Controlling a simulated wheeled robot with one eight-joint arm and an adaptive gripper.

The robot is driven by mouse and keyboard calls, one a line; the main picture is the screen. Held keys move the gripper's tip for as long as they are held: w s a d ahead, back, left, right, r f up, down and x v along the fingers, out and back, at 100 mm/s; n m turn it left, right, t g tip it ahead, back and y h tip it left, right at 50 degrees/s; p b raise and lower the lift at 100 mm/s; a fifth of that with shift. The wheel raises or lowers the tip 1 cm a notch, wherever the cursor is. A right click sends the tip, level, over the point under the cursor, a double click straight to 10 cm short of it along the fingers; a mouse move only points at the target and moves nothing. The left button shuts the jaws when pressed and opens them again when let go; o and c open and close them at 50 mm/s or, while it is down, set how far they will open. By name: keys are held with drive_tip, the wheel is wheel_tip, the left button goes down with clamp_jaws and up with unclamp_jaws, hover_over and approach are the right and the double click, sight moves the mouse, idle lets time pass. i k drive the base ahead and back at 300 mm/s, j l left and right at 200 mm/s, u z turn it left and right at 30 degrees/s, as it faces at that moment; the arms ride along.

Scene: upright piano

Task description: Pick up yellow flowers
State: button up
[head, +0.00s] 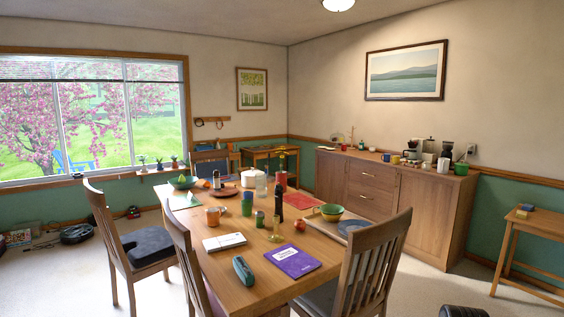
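A small patch of yellow (281,154), which looks like the yellow flowers, shows above a red container (281,182) at the far end of the dining table (213,262). It is too small to make out stems or petals, and I cannot tell for sure that it stands in the red container. My gripper is not in the head view, so its distance from the flowers does not show.
Wooden chairs (371,262) surround the table's near side. A sideboard (375,190) stands along the right wall.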

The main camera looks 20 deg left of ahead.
sight(281, 156)
drive_tip(key=i+l+z, duration=0.55)
drive_tip(key=i, duration=0.15)
drive_tip(key=i+l+z, duration=0.3)
drive_tip(key=i, duration=0.45)
drive_tip(key=i+l+z, duration=0.1)
drive_tip(key=i+z, duration=0.2)
drive_tip(key=i, duration=0.45)
drive_tip(key=i+j+u, duration=0.15)
drive_tip(key=i+u, duration=0.3)
drive_tip(key=i, duration=0.2)
drive_tip(key=i+u, duration=0.45)
drive_tip(key=i, duration=0.2)
drive_tip(key=i+l+u, duration=0.45)
drive_tip(key=i, duration=0.2)
drive_tip(key=i+j+u, duration=0.15)
drive_tip(key=i+u, duration=0.65)
drive_tip(key=i, duration=0.2)
drive_tip(key=i+l+u, duration=0.2)
drive_tip(key=i+u, duration=0.25)
drive_tip(key=i+l+u, duration=0.4)
drive_tip(key=i, duration=0.15)
